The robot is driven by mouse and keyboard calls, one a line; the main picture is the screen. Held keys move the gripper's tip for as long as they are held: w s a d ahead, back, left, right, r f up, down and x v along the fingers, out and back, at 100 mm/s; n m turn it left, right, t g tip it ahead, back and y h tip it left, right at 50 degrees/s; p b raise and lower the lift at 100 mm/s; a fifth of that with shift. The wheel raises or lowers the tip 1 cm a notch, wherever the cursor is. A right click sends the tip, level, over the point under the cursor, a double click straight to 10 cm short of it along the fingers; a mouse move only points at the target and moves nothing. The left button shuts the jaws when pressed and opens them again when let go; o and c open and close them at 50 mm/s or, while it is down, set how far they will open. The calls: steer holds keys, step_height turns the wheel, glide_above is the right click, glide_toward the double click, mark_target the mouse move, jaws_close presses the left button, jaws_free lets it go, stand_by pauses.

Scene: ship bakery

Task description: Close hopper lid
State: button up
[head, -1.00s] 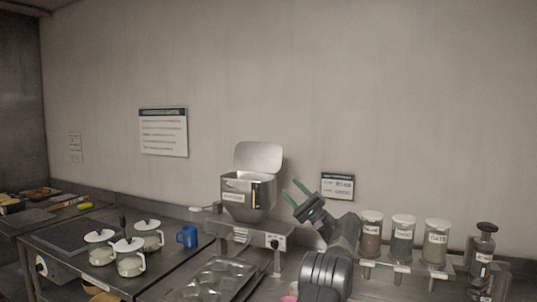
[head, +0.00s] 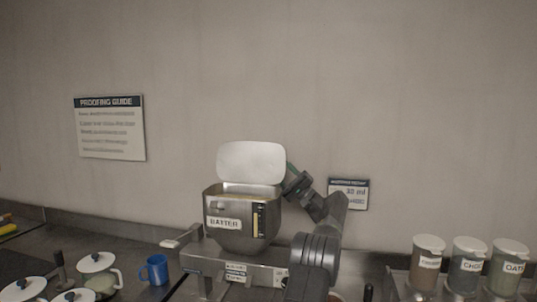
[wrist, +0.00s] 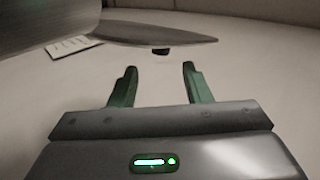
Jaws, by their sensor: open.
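The metal hopper (head: 231,228), labelled BATTER, stands on a bench stand in the middle of the head view. Its lid (head: 250,162) stands raised at the back, leaving the top open. My gripper (head: 290,167) is beside the lid's right edge in the head view, its fingertips partly hidden by the lid. In the wrist view my gripper (wrist: 158,72) has its two green fingers apart with nothing between them. A grey metal edge (wrist: 165,33), seemingly part of the lid, lies beyond the fingertips. I cannot tell whether they touch.
Several labelled jars (head: 468,262) stand at the right. A blue mug (head: 155,268) and white-lidded pots (head: 97,263) are at the left. A proofing guide (head: 110,127) and a small sign (head: 348,193) hang on the wall behind. The space above the hopper's open top is clear.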

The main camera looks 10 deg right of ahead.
mark_target(269, 157)
steer(key=x, duration=0.1)
steer(key=p+x, duration=0.1)
steer(key=x, duration=0.3)
steer(key=shift+s+d+r, duration=0.1)
steer(key=shift+s, duration=0.2)
steer(key=shift+w+a+r+p, duration=0.3)
steer(key=shift+a+r+p, duration=0.1)
steer(key=shift+a, duration=0.1)
steer(key=shift+c, duration=0.2)
jaws_close()
